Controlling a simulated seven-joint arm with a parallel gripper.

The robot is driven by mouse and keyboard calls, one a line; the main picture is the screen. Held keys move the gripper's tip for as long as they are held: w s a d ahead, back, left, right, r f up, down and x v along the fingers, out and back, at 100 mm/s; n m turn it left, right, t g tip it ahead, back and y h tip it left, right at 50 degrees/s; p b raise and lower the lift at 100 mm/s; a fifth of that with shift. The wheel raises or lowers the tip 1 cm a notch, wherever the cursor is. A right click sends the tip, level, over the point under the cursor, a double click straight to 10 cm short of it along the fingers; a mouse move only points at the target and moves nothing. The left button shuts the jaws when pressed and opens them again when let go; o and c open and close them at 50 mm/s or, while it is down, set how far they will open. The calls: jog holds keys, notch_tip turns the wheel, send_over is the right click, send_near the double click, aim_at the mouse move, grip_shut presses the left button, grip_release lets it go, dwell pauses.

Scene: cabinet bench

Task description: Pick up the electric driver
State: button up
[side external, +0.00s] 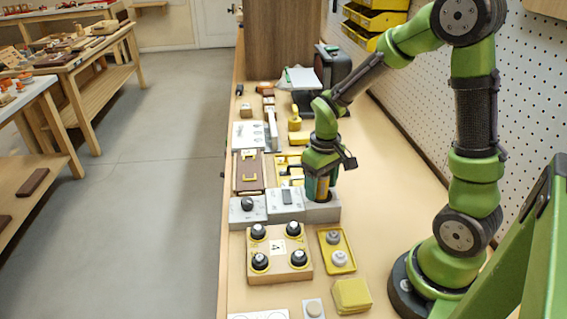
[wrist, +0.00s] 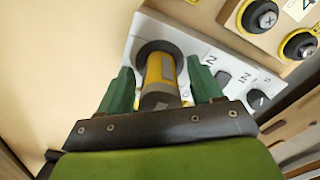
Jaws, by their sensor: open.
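The electric driver appears to be the yellow cylinder with a grey panel and dark end (wrist: 160,72) in the wrist view. It stands in a dark round socket on a pale grey block (wrist: 203,50). In the side view, a strip of its yellow body (side external: 322,187) shows between my fingers. My gripper (side external: 321,188) points down over the block's right part. In the wrist view, my gripper (wrist: 159,72) has its green fingers apart, one on each side of the driver. A gap shows beside the driver; contact cannot be told.
A wooden box with several black knobs (side external: 279,252) stands in front of the block. A yellow tray (side external: 337,250) and a yellow block (side external: 351,296) lie nearby. Panels and tools crowd the bench behind. A pegboard wall (side external: 440,130) stands right; the bench beside it is clear.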

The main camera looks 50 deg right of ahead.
grip_shut()
jog(key=shift+r, duration=0.1)
